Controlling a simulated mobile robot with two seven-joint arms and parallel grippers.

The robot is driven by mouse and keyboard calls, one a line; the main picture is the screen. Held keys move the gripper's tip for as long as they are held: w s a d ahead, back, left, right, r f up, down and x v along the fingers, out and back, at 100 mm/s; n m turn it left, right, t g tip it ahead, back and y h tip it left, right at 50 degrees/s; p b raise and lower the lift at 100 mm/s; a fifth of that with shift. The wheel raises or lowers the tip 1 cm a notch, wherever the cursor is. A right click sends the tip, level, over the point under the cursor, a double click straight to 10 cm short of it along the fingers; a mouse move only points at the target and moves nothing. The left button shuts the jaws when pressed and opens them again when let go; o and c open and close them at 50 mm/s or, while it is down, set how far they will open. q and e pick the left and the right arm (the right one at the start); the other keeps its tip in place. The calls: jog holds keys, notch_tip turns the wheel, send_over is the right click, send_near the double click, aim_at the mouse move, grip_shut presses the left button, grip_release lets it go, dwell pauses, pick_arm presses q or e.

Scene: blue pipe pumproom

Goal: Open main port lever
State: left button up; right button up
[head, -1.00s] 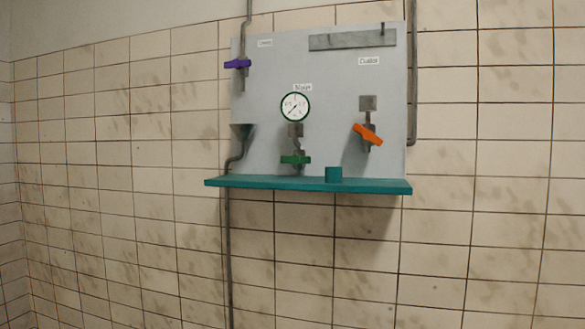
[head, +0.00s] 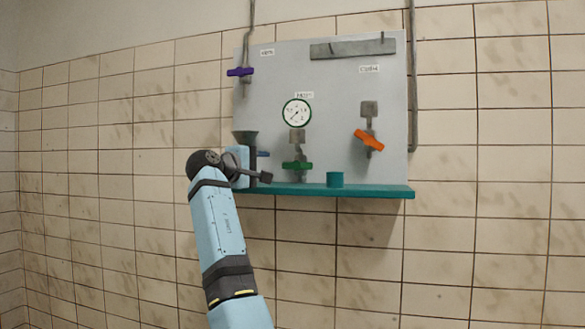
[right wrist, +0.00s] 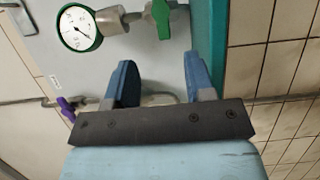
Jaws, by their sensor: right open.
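A green lever (head: 297,166) sits on a valve below a round gauge (head: 297,114) on a grey board; the label above the gauge is too blurred to read surely. My right gripper (head: 265,165) is left of the green lever, near the shelf, and touches no lever. In the right wrist view the gripper (right wrist: 160,75) is open with nothing between its two blue fingers. The green lever (right wrist: 161,18) shows there beyond the fingertips, at the top. An orange lever (head: 369,139) is at the right of the board, a purple lever (head: 240,72) at upper left. My left gripper is not in view.
Grey pipes run along the tiled wall. The space in front of the board's right side is clear.

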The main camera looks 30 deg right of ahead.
aim_at(295, 166)
jog(key=p+x, duration=0.2)
jog(key=x, duration=1)
jog(key=shift+w+d+f, duration=0.1)
jog(key=shift+d, duration=0.25)
grip_shut()
